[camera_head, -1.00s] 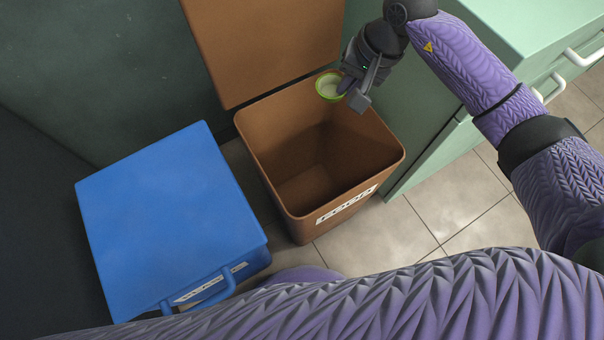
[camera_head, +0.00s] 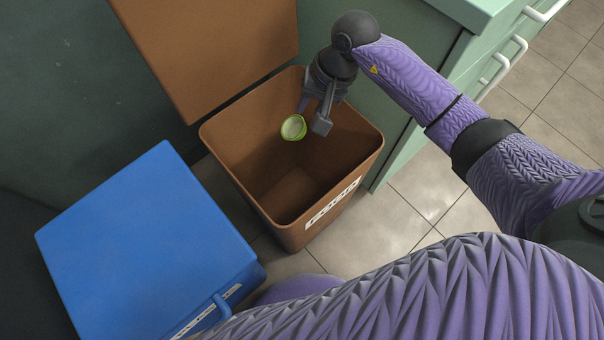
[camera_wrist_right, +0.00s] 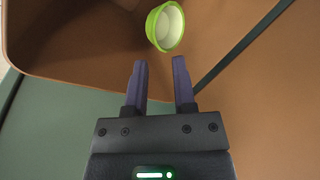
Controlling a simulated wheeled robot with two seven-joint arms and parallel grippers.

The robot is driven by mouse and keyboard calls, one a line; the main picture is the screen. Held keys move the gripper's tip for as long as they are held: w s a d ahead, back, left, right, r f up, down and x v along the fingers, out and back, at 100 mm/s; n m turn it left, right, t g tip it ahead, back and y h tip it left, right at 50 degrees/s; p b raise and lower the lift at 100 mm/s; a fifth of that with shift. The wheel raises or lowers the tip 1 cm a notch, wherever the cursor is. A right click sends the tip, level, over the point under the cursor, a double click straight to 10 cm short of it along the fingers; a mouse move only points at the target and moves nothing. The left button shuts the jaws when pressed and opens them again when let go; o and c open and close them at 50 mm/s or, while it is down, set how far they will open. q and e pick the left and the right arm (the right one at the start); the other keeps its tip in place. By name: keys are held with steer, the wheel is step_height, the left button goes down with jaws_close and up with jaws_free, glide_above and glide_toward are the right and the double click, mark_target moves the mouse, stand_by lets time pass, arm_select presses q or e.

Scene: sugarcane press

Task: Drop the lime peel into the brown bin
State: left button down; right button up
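The lime peel (camera_head: 293,127), a green half shell with a pale inside, shows in the mouth of the open brown bin (camera_head: 322,208). In the right wrist view the peel (camera_wrist_right: 165,26) is just beyond the fingertips and apart from them, with nothing seen holding it. My right gripper (camera_head: 312,114) is over the back part of the bin's opening. In the right wrist view its two fingers (camera_wrist_right: 160,64) are spread with an empty gap between them. My left gripper is not in view.
The bin's brown lid (camera_head: 210,45) stands raised behind it. A blue lidded bin (camera_head: 145,245) is at the left. A green cabinet (camera_head: 405,150) with white handles stands close on the right. Tiled floor (camera_head: 425,190) shows in front.

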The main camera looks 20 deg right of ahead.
steer(key=shift+o, duration=0.4)
arm_select(q)
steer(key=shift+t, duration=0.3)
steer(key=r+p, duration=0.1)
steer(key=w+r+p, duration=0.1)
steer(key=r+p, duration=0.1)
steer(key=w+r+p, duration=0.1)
steer(key=p, duration=0.1)
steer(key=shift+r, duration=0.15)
arm_select(e)
steer(key=v, duration=1)
steer(key=shift+f, duration=0.1)
